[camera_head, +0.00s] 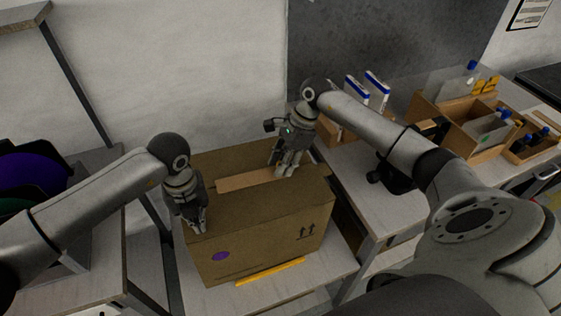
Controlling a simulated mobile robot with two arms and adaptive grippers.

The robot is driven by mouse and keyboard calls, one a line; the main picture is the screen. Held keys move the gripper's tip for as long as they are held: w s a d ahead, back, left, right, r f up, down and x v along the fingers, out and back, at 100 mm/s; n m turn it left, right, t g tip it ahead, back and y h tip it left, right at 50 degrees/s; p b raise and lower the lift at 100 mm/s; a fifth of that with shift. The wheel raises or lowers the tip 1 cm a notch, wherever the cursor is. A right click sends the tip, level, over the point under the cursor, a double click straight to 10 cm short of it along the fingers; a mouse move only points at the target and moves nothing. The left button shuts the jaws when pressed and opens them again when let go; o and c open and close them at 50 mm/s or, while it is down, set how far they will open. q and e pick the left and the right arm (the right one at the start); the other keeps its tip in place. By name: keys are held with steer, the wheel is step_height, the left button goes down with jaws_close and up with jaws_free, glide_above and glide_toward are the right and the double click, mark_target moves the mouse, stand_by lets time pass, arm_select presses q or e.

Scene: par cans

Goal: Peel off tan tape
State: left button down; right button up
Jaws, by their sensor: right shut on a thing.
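A brown cardboard box (262,236) stands on a light table in the middle. A lighter strip of tan tape (243,180) lies along the middle of its top, from the left part to my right gripper. My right gripper (284,172) points down at the tape's right end and is shut on it; the fingers hide the grasped part. My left gripper (196,229) points down at the front left corner of the box top, apart from the tape. Its fingertips look close together, but their gap is too small to tell.
Right of the box, another table (370,205) carries wooden bins (462,135) and blue-and-white boxes (376,92). A yellow strip (270,272) lies along the box's front base. At far left, a rack holds purple and green round items (35,178).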

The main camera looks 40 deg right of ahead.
arm_select(q)
steer(key=shift+s+f, duration=0.3)
steer(key=shift+f, duration=0.45)
arm_select(e)
steer(key=shift+a, duration=0.1)
jaws_close()
steer(key=shift+r, duration=3.5)
arm_select(q)
steer(key=shift+w+d+r, duration=0.1)
steer(key=shift+w+r, duration=0.05)
steer(key=shift+r, duration=0.3)
steer(key=shift+w+d+r, duration=0.1)
steer(key=shift+r, duration=0.35)
arm_select(e)
steer(key=shift+w+f, duration=0.25)
steer(key=shift+w, duration=0.05)
arm_select(q)
step_height(320, 180, up, 5)
steer(key=shift+a+f, duration=0.1)
steer(key=shift+f, duration=0.05)
arm_select(e)
steer(key=shift+r, duration=0.15)
arm_select(q)
steer(key=shift+r, duration=0.25)
steer(key=shift+w+r, duration=0.1)
steer(key=shift+w, duration=0.05)
arm_select(e)
steer(key=shift+w, duration=0.1)
